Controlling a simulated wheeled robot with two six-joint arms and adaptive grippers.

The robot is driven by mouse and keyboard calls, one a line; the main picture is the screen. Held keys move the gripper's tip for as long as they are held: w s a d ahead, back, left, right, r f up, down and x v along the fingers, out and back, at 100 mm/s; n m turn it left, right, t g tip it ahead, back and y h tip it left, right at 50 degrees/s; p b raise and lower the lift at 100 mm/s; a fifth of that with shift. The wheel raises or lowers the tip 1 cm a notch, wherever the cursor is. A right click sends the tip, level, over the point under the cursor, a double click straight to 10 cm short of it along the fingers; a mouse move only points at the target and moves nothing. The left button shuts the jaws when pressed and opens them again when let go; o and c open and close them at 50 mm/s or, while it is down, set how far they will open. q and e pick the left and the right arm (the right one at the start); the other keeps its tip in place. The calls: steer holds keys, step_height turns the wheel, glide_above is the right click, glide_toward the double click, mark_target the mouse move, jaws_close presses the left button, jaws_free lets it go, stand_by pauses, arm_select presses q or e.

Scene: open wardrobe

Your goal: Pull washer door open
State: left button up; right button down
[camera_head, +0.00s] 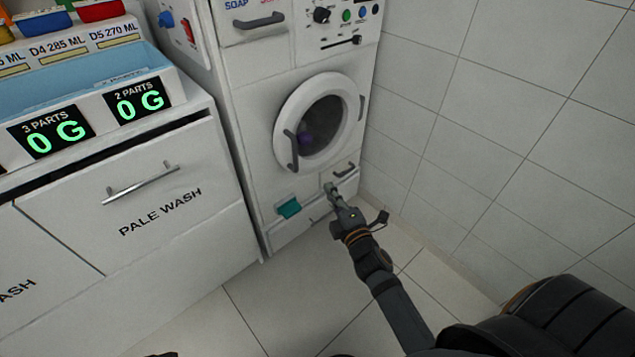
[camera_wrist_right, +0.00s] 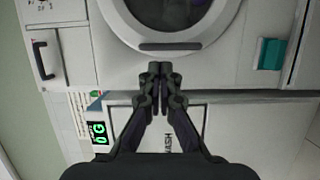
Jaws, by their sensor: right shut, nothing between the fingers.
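The washer (camera_head: 262,90) stands against the tiled wall, and its round white-rimmed door (camera_head: 340,80) looks closed against the front. A dark bar handle (camera_head: 291,150) is on the door's left side. The door rim (camera_wrist_right: 120,32) and the handle (camera_wrist_right: 170,46) also show in the right wrist view. My right gripper (camera_head: 331,190) is in front of the washer's lower front, below the door. In the right wrist view its fingertips (camera_wrist_right: 160,70) are together and empty, just below the handle in the picture and apart from it. My left gripper is not in view.
A small drawer with a dark handle (camera_head: 345,170) and a teal latch (camera_head: 289,208) are low on the washer. A white cabinet labelled PALE WASH (camera_head: 190,225) stands at left. The tiled wall (camera_head: 480,130) is close at right. Floor in front is clear.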

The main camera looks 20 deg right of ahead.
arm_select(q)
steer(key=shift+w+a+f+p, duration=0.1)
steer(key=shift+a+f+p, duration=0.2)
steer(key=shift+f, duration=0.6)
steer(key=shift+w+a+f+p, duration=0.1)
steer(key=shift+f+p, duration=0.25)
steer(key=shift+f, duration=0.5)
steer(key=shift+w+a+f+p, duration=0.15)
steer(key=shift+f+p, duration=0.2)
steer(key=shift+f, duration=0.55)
arm_select(e)
steer(key=w, duration=1)
steer(key=shift+d+f, duration=0.15)
steer(key=shift+d, duration=0.2)
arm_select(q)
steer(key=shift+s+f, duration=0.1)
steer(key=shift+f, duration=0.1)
arm_select(e)
steer(key=shift+s, duration=0.1)
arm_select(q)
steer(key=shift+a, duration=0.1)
arm_select(e)
steer(key=shift+s+f, duration=0.1)
